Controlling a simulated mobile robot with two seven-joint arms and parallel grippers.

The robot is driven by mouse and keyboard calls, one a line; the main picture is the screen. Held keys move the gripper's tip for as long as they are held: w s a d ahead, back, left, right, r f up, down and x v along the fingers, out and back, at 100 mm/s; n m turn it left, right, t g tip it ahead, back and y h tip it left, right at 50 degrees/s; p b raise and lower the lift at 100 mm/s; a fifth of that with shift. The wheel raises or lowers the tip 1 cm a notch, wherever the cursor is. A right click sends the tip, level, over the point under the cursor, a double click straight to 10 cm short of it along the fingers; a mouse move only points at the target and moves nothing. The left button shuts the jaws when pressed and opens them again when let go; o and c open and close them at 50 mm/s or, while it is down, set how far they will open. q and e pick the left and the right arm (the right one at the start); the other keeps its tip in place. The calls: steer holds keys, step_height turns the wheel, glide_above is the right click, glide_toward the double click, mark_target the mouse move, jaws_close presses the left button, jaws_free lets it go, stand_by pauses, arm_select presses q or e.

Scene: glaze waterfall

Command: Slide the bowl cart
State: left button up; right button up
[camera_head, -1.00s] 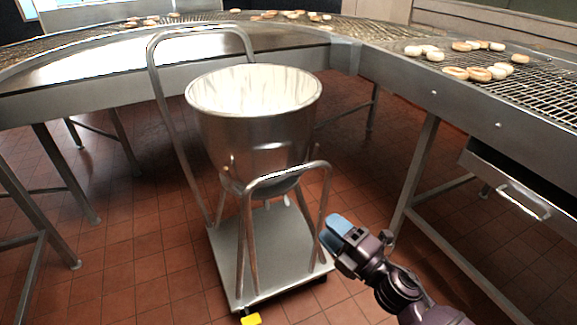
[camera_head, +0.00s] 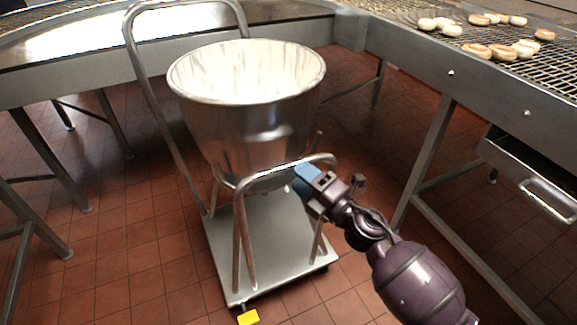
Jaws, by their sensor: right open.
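The bowl cart stands on the floor in the middle of the head view. It has a large steel bowl (camera_head: 250,135), a flat platform (camera_head: 224,262), a tall bent handle (camera_head: 150,95) at the back left and a lower bent handle (camera_head: 241,225) at the front right. My right gripper (camera_head: 300,184), with blue fingertips, is open at the right end of the lower handle's top bar. It overlaps the bar in the picture; I cannot tell whether it touches or straddles it. My left gripper is not in view.
A steel conveyor (camera_head: 72,70) curves behind the cart. A grid conveyor (camera_head: 480,85) with several doughnuts runs along the right, with a drawer (camera_head: 535,170) below it. Table legs (camera_head: 430,155) stand right of the cart. Red tiled floor (camera_head: 115,255) is clear at left.

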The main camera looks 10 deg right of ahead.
mark_target(289, 167)
steer(key=shift+x, duration=2.2)
steer(key=shift+c, duration=0.3)
jaws_close()
